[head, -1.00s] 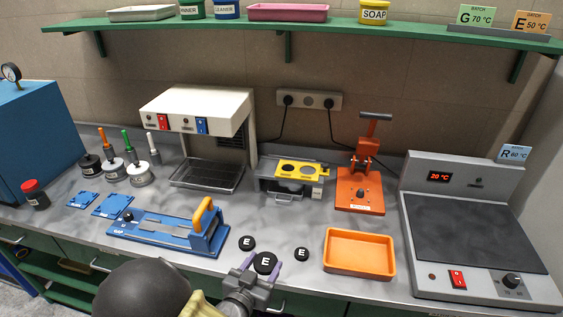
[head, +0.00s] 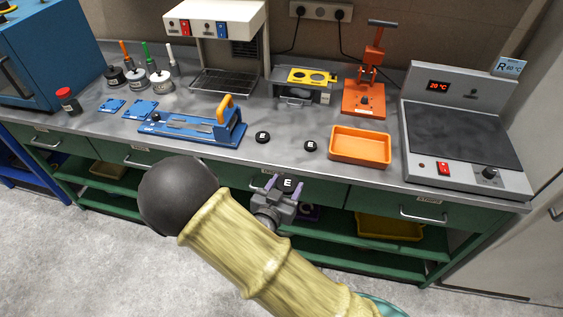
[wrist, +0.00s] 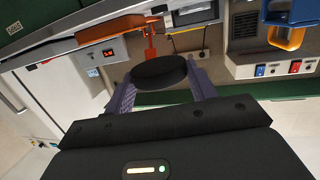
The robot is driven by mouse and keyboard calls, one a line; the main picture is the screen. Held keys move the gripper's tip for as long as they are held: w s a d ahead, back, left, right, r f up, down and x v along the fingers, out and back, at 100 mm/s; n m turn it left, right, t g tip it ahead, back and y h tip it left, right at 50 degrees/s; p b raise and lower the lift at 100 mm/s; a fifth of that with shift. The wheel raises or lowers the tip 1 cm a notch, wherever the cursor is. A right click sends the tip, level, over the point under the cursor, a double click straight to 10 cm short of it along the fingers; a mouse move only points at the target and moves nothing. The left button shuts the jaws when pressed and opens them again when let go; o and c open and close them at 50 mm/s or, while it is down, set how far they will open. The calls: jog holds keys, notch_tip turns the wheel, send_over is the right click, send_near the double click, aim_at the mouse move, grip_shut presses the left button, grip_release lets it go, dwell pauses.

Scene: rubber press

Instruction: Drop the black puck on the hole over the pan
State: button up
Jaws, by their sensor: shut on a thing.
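My gripper (head: 287,186) is shut on a black puck (head: 288,183) marked E. It holds the puck just in front of the counter's front edge, well short of the yellow plate. In the wrist view the puck (wrist: 158,71) sits between the two purple fingers of my gripper (wrist: 160,76). The yellow plate (head: 308,83) has two round holes and lies on a grey metal stand (head: 320,97) at the back of the counter. A metal part, perhaps the pan, shows low at the stand's front; the view under the holes is hidden.
Two more E pucks (head: 263,137) (head: 310,146) lie on the counter (head: 225,153). An orange tray (head: 360,160) is right of them, a blue fixture (head: 190,130) left. An orange press (head: 364,98) and a hot plate (head: 462,135) stand right of the yellow plate.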

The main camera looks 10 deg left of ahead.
jog(key=d+f+n+y, duration=0.1)
jog(key=d+f+y, duration=0.1)
jog(key=d+f, duration=0.6)
jog(key=w+d+f+n+y, duration=0.1)
jog(key=d+f+y, duration=0.1)
jog(key=d+f, duration=0.7)
jog(key=d, duration=0.5)
jog(key=shift+w+n+t, duration=0.2)
jog(key=shift+n+t, duration=0.1)
jog(key=shift+n, duration=0.1)
